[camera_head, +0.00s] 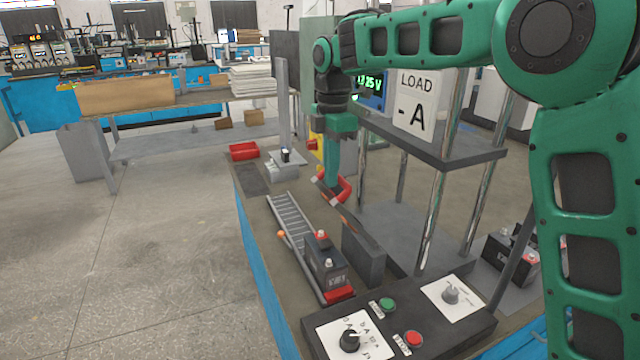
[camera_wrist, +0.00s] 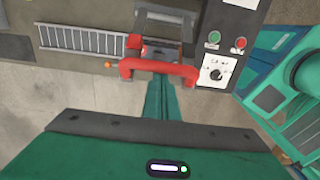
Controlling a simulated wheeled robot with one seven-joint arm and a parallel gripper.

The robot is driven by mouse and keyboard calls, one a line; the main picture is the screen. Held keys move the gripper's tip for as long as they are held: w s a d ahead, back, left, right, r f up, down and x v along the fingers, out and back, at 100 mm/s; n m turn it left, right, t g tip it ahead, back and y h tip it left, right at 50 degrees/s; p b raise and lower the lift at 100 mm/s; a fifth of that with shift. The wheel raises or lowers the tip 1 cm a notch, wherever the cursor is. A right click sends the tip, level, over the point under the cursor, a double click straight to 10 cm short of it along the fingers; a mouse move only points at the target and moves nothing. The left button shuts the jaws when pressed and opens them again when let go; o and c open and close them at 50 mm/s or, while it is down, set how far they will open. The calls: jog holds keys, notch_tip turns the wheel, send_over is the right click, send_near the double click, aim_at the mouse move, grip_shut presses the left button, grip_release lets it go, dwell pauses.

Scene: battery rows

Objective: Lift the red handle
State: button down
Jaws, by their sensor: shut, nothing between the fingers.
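The red handle (camera_wrist: 160,67) is a curved bar with bent ends, seen large in the wrist view. In the head view the red handle (camera_head: 346,188) shows at the foot of my gripper, partly hidden by it. My gripper (camera_wrist: 157,82) is shut and empty, its green fingers together. In the wrist view the fingers reach the middle of the bar, and their tips meet its lower edge or pass behind it; I cannot tell if they touch. In the head view my gripper (camera_head: 331,178) points down at the handle.
A roller track (camera_head: 292,222) holds a dark battery (camera_head: 324,262) near the bench's left edge. A control box (camera_head: 388,310) with green and red buttons and knobs stands in front. Chrome posts (camera_head: 430,220) carry a shelf with a LOAD sign (camera_head: 415,100) to the right. A red tray (camera_head: 243,151) sits farther back.

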jog(key=w+d+r, duration=0.2)
jog(key=d, duration=0.3)
jog(key=shift+w+d, duration=0.15)
jog(key=shift+d, duration=0.05)
dwell(0.4)
jog(key=a, duration=0.1)
jog(key=s+a, duration=0.1)
jog(key=a, duration=0.1)
jog(key=shift+s+a+r, duration=0.2)
jog(key=shift+a+r, duration=0.05)
jog(key=shift+r, duration=0.15)
jog(key=w+d+r, duration=0.2)
jog(key=d+r, duration=0.3)
jog(key=r, duration=0.3)
jog(key=shift+w+r, duration=0.15)
jog(key=shift+d, duration=0.1)
